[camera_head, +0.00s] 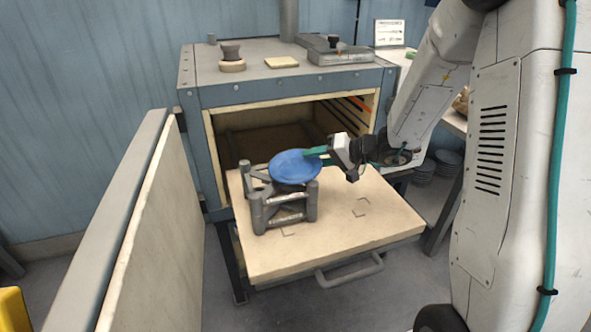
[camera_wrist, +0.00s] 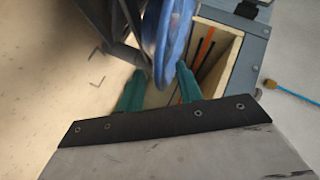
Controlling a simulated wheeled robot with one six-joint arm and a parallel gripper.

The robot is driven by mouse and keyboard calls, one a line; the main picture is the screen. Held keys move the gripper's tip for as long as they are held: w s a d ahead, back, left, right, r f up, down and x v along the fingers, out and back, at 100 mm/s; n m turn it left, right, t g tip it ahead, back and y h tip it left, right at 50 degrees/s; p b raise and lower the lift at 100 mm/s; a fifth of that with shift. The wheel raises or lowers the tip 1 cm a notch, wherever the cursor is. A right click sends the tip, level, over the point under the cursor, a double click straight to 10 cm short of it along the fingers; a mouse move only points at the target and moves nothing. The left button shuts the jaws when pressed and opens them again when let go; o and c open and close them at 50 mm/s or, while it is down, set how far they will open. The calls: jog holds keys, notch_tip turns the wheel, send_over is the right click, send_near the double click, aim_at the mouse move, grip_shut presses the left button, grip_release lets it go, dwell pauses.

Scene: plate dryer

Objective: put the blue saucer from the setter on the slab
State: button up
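The blue saucer (camera_head: 296,167) lies on top of the grey metal setter (camera_head: 262,212), which stands on the left part of the cream slab (camera_head: 375,223). My gripper (camera_head: 318,151) is at the saucer's right rim. In the wrist view, the saucer (camera_wrist: 176,35) shows almost edge-on, its rim between the two green fingers (camera_wrist: 160,72) of my gripper. The fingers stand apart, with a gap visible between the left finger and the rim. Contact at the right finger is unclear. The slab (camera_wrist: 45,75) shows at the left, with thin corner marks. The saucer hides part of the setter.
The dryer chamber (camera_head: 260,139) is open behind the slab, with its door (camera_head: 150,215) swung out at the left. A handle (camera_head: 350,270) runs along the slab's front. The slab's right and front parts are clear. Small items, including a spool-like weight (camera_head: 231,57), stand on the dryer's top.

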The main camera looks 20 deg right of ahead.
grip_shut()
jog(key=shift+r, duration=0.15)
